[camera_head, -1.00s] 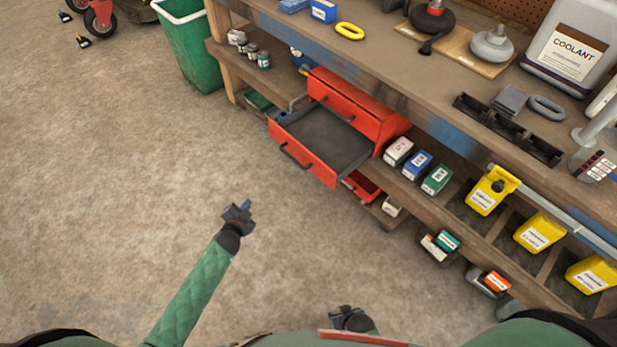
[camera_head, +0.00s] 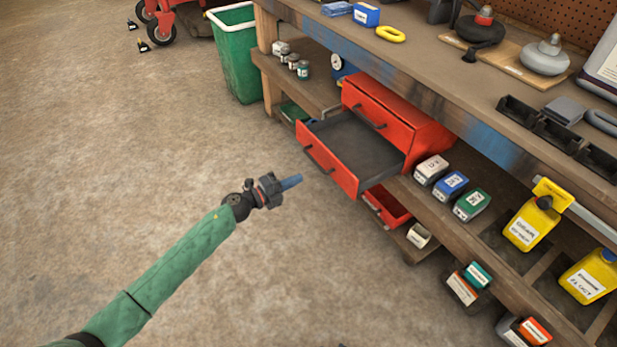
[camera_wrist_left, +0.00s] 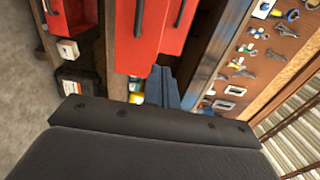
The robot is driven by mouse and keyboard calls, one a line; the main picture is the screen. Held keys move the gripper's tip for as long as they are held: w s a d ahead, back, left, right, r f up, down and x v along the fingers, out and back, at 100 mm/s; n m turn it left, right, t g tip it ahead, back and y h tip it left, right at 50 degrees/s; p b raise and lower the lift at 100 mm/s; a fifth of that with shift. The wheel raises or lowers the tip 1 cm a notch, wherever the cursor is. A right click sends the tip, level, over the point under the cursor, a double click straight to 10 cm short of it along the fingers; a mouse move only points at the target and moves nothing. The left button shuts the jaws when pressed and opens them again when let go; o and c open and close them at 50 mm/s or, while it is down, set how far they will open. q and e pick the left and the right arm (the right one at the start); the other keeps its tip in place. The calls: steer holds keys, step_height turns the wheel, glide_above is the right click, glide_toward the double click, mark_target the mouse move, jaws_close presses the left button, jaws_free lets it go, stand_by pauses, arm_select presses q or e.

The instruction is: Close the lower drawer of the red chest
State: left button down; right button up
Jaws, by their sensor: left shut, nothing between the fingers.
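The red chest (camera_head: 415,112) stands on the shelf under the workbench. Its upper drawer (camera_head: 378,118) is shut. Its lower drawer (camera_head: 332,168) is pulled far out, showing a dark, empty-looking inside and a dark bar handle on the front. My left gripper (camera_head: 291,182) is shut and empty, its blue fingers in front of and apart from the drawer front, a little below it in the picture. In the left wrist view the blue fingers (camera_wrist_left: 162,88) point at the red drawer front (camera_wrist_left: 138,45). My right gripper is out of view.
Below the chest, a red open container (camera_head: 390,205) sits on the lower level. Small boxes (camera_head: 451,185) stand to the chest's right. A green bin (camera_head: 236,60) stands at the bench's left end. The concrete floor (camera_head: 150,130) before the bench is clear.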

mark_target(336, 161)
arm_select(q)
steer(key=x, duration=1.3)
